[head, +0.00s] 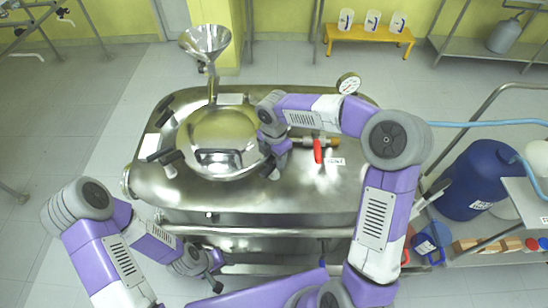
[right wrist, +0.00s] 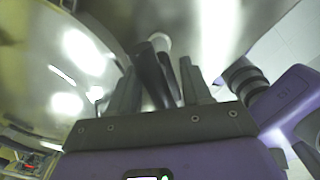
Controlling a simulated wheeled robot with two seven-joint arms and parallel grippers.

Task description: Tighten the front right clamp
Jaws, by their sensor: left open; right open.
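The steel reactor's round domed lid (head: 222,138) sits on the vessel top. My right gripper (head: 270,165) is at the lid's front right edge, pointing down, and largely hides the front right clamp in the head view. In the right wrist view my right gripper (right wrist: 160,85) is open. A black clamp handle (right wrist: 150,76) stands between its two grey fingers; whether they touch it I cannot tell. My left gripper (head: 215,285) is open and empty, low in front of the vessel, away from the lid.
Other black clamps (head: 165,104) sit along the lid's left side. A funnel (head: 205,42) rises behind the lid. A red-handled valve (head: 318,151) and a gauge (head: 348,83) are to the right. A steel rail (head: 260,232) runs along the vessel's front.

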